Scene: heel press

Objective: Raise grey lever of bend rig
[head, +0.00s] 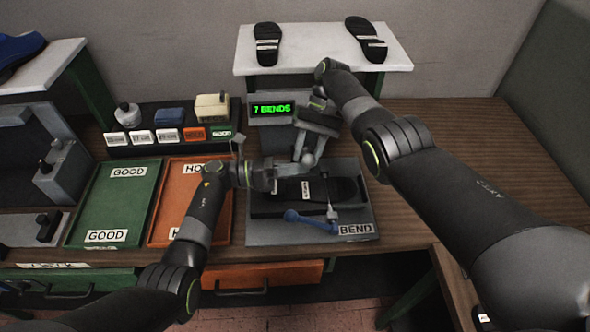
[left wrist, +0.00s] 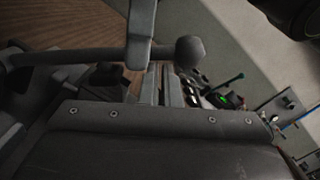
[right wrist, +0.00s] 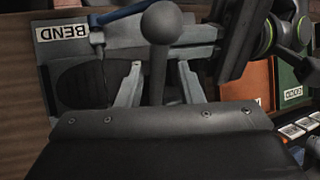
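The bend rig (head: 355,225) stands mid-table, with a black sole (head: 335,188) lying in it and a BEND label in front. Its grey lever with a ball knob (head: 308,160) shows near the right gripper, and up close in the right wrist view (right wrist: 160,25). My right gripper (right wrist: 160,72) is open, its fingers spread on either side of the lever's rod; contact is not clear. My left gripper (head: 275,181) is beside the rig's left side, low over the sole. Its fingers (left wrist: 160,68) look closed together and empty. A grey rod and knob (left wrist: 190,50) cross in front of it.
A blue handle (head: 312,222) lies at the rig's front. A display (head: 272,108) reads 7 BENDS. Green (head: 115,205) and orange (head: 180,190) trays lie left. A white shelf (head: 320,50) with two sandals stands behind. The table right of the rig is clear beneath my right arm.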

